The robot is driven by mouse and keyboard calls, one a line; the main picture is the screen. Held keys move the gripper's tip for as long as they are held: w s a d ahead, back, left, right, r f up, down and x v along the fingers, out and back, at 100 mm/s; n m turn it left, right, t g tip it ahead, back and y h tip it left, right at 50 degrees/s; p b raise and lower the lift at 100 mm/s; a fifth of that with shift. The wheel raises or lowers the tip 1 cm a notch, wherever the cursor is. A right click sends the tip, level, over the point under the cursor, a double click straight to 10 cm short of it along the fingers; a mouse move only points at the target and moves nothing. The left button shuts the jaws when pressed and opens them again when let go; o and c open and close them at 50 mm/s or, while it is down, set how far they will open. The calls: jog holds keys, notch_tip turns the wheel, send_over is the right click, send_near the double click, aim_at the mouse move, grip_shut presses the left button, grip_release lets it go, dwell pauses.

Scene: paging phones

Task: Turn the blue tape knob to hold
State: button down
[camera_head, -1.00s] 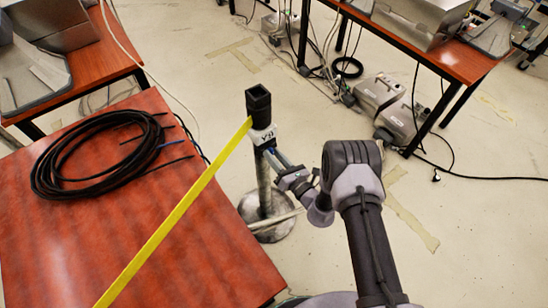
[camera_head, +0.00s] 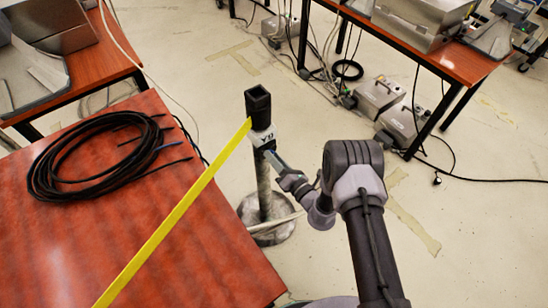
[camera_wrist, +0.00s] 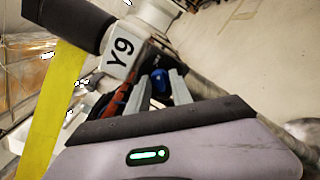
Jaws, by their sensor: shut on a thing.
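The blue tape knob (camera_wrist: 159,80) shows in the wrist view on the side of a dark post head, just past a white label marked Y9 (camera_wrist: 121,50). My gripper (camera_wrist: 160,84) has one finger on each side of the knob and is shut on it. In the head view the post (camera_head: 263,185) stands upright on a round base, and my gripper (camera_head: 272,160) meets it from the right, below its label. The knob is hidden there. The yellow tape (camera_head: 178,213) runs taut from the post head to the lower left.
A red-brown table (camera_head: 120,235) with a coil of black cable (camera_head: 45,180) stands left of the post, under the tape. Another table (camera_head: 450,60) with metal boxes is at the back right. Open floor lies right of my arm.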

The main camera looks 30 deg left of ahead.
jog(key=c, duration=1.5)
grip_release()
jog(key=shift+s+d, duration=0.1)
jog(key=shift+p+v, duration=2.9)
jog(key=shift+v, duration=5.7)
